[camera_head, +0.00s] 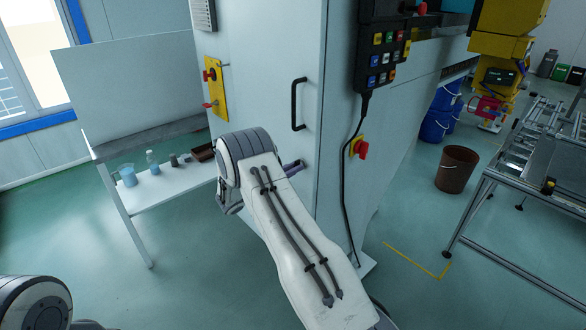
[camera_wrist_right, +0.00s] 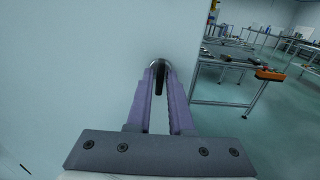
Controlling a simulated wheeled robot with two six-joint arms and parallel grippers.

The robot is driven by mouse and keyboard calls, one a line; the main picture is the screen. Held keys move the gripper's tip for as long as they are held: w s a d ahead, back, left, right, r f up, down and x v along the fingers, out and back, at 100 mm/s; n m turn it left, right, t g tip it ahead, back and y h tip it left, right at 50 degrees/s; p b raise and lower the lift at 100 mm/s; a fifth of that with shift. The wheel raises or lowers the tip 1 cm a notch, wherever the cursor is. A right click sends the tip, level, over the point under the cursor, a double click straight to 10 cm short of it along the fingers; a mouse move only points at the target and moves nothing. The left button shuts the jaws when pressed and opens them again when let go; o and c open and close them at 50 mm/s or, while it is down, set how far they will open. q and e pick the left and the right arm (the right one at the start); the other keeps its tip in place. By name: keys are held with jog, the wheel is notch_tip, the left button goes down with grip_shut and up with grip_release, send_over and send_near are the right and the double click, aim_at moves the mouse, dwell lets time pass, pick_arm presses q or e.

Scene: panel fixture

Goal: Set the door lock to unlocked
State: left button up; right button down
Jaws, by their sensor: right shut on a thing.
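The door lock shows in the right wrist view as a round metal piece with a dark knob (camera_wrist_right: 161,84) on the pale cabinet door (camera_wrist_right: 75,60). My right gripper (camera_wrist_right: 159,78) has its two purple fingers on either side of the dark knob, shut on it. In the head view my right gripper (camera_head: 294,166) reaches the door below its black handle (camera_head: 298,104); my own arm and wrist hide the lock there. Which way the lock is turned is hard to tell. My left gripper is out of view; only part of my left arm shows at the lower left.
A control pendant (camera_head: 382,52) hangs on the cabinet's side, its cable running down past a red-and-yellow switch (camera_head: 359,148). A yellow plate (camera_head: 214,88) with red knobs is at the left. A table with small bottles (camera_head: 128,175) stands left; a brown bin (camera_head: 456,168) stands right.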

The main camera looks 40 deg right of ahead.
dwell(0.3)
jog(key=c, duration=0.9)
grip_release()
jog(key=shift+c, duration=0.2)
jog(key=a+b, duration=0.1)
jog(key=a, duration=0.9)
jog(key=shift+s+a+b, duration=0.25)
jog(key=shift+s+b, duration=0.15)
